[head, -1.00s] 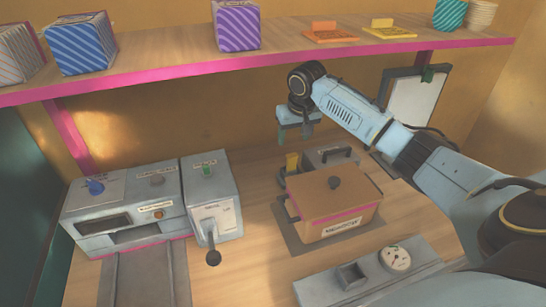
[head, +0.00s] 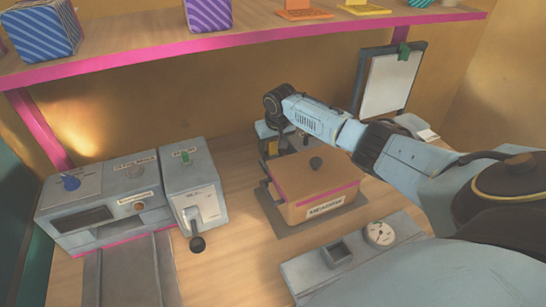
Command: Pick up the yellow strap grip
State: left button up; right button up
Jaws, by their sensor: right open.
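The yellow strap grip (head: 273,147) is a small yellow upright piece at the left rear corner of the brown box with a round dark knob on its lid (head: 312,182). It is small and partly hidden by my right gripper. My right gripper (head: 281,143) is open, pointing down behind the box, with its fingers close around or just in front of the yellow grip. I cannot tell whether they touch it. My left gripper is out of view.
A grey press machine with a black-knobbed lever (head: 197,243) stands at left. A grey panel with a round dial (head: 380,233) lies at front right. A pink-edged shelf (head: 270,39) with boxes runs overhead. A clipboard (head: 391,82) hangs behind my arm.

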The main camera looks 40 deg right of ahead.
jog(key=shift+w+f, duration=0.1)
jog(key=shift+f, duration=0.25)
